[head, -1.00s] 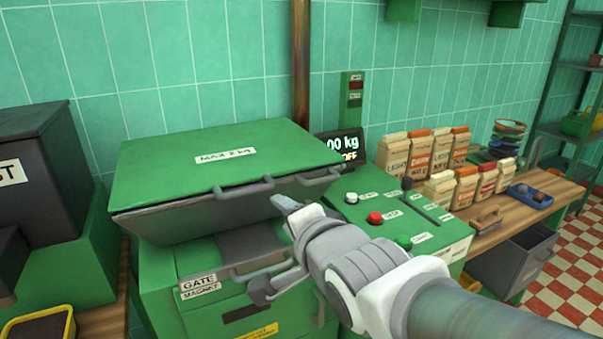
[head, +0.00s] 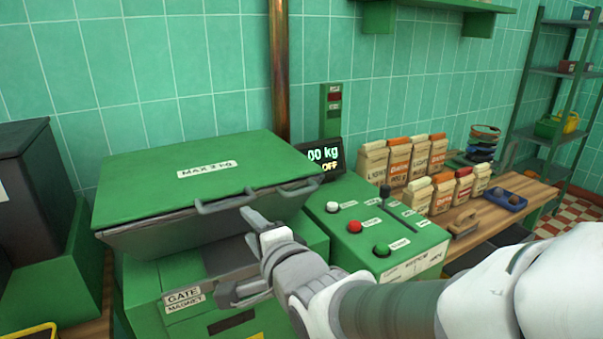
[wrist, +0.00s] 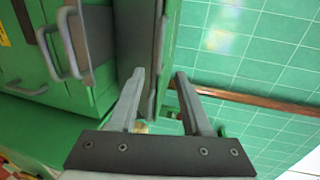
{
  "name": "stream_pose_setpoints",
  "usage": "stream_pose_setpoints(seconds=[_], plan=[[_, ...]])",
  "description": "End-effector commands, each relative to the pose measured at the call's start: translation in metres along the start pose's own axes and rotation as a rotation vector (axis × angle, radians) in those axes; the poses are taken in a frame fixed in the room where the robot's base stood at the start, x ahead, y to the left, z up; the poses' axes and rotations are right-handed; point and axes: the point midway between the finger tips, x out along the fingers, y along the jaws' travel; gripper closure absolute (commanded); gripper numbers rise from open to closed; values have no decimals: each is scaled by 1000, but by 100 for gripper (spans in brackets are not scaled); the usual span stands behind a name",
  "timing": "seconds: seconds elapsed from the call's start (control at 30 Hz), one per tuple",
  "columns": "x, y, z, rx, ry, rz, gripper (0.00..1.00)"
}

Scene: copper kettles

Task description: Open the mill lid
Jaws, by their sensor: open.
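The mill lid (head: 150,185) is a flat green panel labelled MAX 2 kg, lying shut over the mill's dark grey hopper (head: 160,235). Its front edge has two grey handles, a left one (head: 225,203) and a right one (head: 300,190). My gripper (head: 236,255) is open and empty in front of the hopper, just below the lid's front edge. In the wrist view my gripper's fingers (wrist: 158,85) point at the lid edge, and a grey lid handle (wrist: 159,70) appears between them. I cannot tell whether they touch it.
The GATE MAGNET drawer front (head: 185,298) is below the hopper. A control panel (head: 385,235) with white, red and green buttons stands right of the lid. A weight display (head: 323,160) is behind. Paper bags (head: 410,160) stand on the wooden counter at right.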

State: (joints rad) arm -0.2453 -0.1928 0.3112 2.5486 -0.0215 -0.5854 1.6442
Motion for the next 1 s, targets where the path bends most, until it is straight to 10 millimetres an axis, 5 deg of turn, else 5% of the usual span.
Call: stream_pose_setpoints(seconds=[1.0], plan=[[51,-4,0,2,-2,3,51]])
